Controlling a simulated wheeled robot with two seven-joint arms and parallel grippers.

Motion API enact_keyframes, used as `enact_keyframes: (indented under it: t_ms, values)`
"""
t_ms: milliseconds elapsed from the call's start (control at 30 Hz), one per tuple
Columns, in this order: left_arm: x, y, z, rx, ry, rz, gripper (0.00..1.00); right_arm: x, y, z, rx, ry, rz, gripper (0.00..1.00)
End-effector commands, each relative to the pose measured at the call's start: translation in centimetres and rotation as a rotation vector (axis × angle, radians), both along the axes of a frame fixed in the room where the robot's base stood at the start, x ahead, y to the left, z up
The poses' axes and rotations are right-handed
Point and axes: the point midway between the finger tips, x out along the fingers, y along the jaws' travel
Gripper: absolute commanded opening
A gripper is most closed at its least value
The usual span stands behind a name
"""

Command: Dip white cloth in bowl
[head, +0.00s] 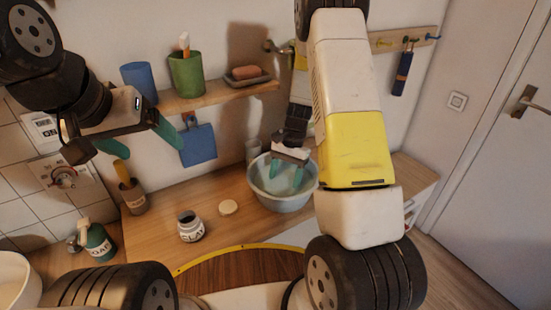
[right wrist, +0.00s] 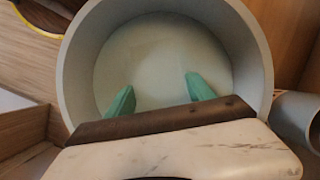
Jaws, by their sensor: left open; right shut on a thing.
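The pale grey bowl (head: 284,203) stands on the wooden counter, right of centre. It fills much of the right wrist view (right wrist: 256,50). My right gripper (head: 285,178) points down inside the bowl, its green fingertips below the rim; the fingers also show in the right wrist view (right wrist: 160,95). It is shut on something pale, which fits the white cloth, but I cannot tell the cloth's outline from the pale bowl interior. My left gripper (head: 138,138) is open and empty, raised in front of the wall at the left, far from the bowl.
A brush cup (head: 132,196) and soap bottle (head: 97,243) stand farther left. The shelf (head: 215,95) with cups is above.

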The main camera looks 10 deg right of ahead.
Motion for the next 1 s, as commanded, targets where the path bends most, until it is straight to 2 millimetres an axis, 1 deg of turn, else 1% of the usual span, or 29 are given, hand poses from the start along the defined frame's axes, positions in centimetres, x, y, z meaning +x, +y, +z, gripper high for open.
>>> enact_keyframes:
  t_ms: [1000]
  values:
    - [0.0, 0.0, 0.0, 0.000, 0.000, 0.000, 0.85, 0.0, 0.0, 6.1, 0.000, 0.000, 0.001, 0.42]
